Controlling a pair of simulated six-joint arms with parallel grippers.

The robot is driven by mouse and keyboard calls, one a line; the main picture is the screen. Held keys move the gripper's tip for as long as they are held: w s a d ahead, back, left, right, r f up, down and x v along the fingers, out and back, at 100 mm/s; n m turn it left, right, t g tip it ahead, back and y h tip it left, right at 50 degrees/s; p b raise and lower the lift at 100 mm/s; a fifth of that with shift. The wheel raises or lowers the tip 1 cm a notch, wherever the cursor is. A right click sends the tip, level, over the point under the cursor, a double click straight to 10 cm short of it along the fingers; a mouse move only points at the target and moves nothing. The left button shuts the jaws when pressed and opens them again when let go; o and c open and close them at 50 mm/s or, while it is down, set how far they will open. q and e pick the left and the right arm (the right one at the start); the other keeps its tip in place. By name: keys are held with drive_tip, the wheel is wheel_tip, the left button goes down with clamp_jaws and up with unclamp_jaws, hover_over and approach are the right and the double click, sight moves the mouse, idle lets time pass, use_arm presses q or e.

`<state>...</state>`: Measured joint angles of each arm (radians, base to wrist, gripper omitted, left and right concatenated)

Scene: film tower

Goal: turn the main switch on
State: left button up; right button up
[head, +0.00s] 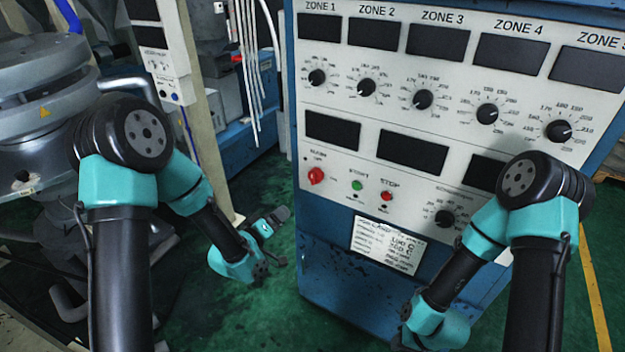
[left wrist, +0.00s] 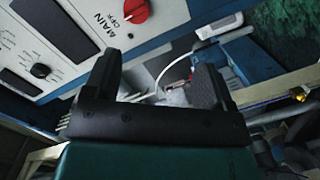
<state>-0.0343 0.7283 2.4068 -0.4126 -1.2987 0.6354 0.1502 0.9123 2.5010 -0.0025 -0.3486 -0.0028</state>
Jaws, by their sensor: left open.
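The main switch is a red rotary knob (head: 316,176) at the lower left of the white control panel. In the left wrist view the red knob (left wrist: 136,12) is at the top, beside the printed words MAIN and OFF. Which way it is turned is hard to tell. My left gripper (head: 281,237) is open and empty, below and left of the knob and apart from it. In the left wrist view its two fingers (left wrist: 160,76) stand wide apart with nothing between them. My right arm comes in at the lower right; its gripper is not visible.
The blue cabinet (head: 345,285) carries the panel, with a green start button (head: 357,185), a red stop button (head: 387,196) and several black zone dials. A paper label (head: 386,245) hangs below. Grey machinery (head: 40,90) stands at the left. Green floor is open before the cabinet.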

sight(311, 180)
use_arm(q)
drive_tip(key=r, duration=0.1)
drive_tip(key=r+t, duration=0.1)
drive_tip(key=shift+w+d+r+h, duration=0.3)
drive_tip(key=shift+d+r+h, duration=0.05)
drive_tip(key=shift+h, duration=0.05)
drive_tip(key=x, duration=1.7)
drive_tip(key=shift+w, duration=0.2)
drive_tip(key=c, duration=0.9)
